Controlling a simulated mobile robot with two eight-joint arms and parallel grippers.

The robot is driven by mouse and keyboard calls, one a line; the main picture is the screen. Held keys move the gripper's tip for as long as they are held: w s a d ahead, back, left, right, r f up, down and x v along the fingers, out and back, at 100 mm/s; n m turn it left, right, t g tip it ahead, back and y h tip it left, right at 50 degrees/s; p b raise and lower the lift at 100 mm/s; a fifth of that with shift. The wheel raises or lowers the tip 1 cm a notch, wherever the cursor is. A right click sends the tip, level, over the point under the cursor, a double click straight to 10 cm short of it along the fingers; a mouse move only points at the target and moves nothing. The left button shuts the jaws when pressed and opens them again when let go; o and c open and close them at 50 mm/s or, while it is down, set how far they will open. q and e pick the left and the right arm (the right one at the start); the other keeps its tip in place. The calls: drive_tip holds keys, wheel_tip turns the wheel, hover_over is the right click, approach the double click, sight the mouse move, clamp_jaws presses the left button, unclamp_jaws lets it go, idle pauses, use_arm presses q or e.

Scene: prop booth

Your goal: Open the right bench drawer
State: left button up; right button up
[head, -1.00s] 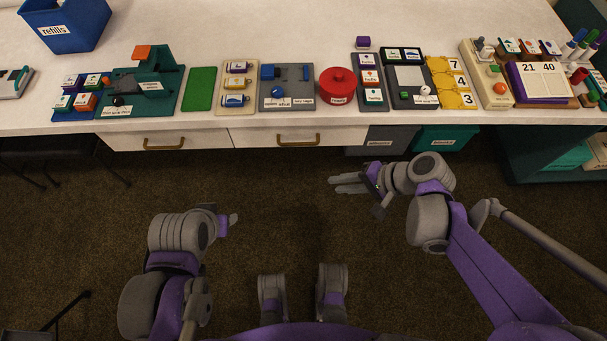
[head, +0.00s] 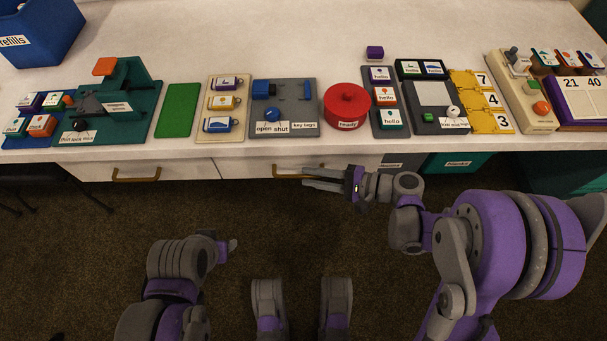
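The right bench drawer (head: 245,168) is a pale front under the bench top, flush with the bench and closed. Its brass bar handle (head: 284,172) is partly hidden at its right end by my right gripper. My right gripper (head: 306,179) points left, its two grey fingers apart, with the tips at or just in front of the handle's right part. I cannot tell whether they touch it. Nothing shows held between them. My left gripper (head: 234,245) is low, over the floor, away from the drawer; its fingers are too small and foreshortened to read.
The left drawer (head: 190,170) is closed, with its own brass handle (head: 136,176). Above, the bench top (head: 300,50) bears a red round box (head: 347,100), a green mat (head: 178,110) and several labelled boards. A teal bin (head: 455,163) stands under the bench at right. Floor before the drawers is clear.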

drive_tip(key=shift+x, duration=1.35)
clamp_jaws()
idle(0.4)
